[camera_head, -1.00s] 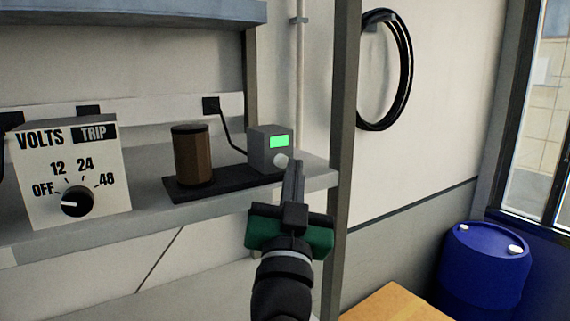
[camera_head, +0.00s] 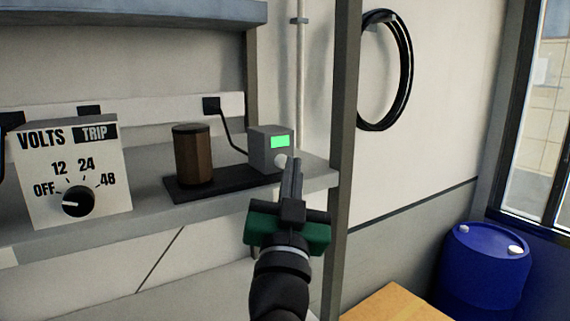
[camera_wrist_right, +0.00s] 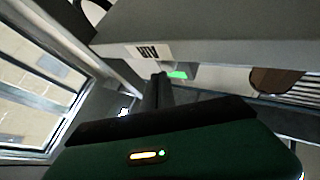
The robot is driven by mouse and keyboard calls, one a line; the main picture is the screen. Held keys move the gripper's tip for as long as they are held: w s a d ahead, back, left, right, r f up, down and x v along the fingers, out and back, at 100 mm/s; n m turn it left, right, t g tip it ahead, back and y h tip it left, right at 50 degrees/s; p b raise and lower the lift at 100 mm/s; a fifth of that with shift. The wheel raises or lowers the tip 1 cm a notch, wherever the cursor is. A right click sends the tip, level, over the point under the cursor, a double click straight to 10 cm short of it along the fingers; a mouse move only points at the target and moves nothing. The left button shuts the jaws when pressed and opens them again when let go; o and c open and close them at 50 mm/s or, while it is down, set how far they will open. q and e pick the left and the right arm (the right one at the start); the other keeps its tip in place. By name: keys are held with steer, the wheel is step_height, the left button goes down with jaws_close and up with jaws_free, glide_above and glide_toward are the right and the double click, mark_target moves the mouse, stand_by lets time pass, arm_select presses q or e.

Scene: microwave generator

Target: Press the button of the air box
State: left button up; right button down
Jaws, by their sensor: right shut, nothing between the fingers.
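The left gripper is out of view.
A brown cylinder (camera_head: 193,155) stands on the same black base (camera_head: 222,186). A dial box marked VOLTS (camera_head: 72,165) is at the left of the shelf. A grey upright post (camera_head: 343,150) rises right of the gripper. A blue barrel (camera_head: 487,265) stands at the lower right.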

steer(key=shift+w+a, duration=0.3)
steer(key=shift+w, duration=0.1)
stand_by(0.5)
steer(key=shift+s+d+b, duration=0.45)
steer(key=shift+s+d, duration=0.05)
steer(key=shift+s, duration=0.25)
steer(key=s+d+b, duration=0.3)
steer(key=s, duration=0.2)
steer(key=shift+d, duration=0.35)
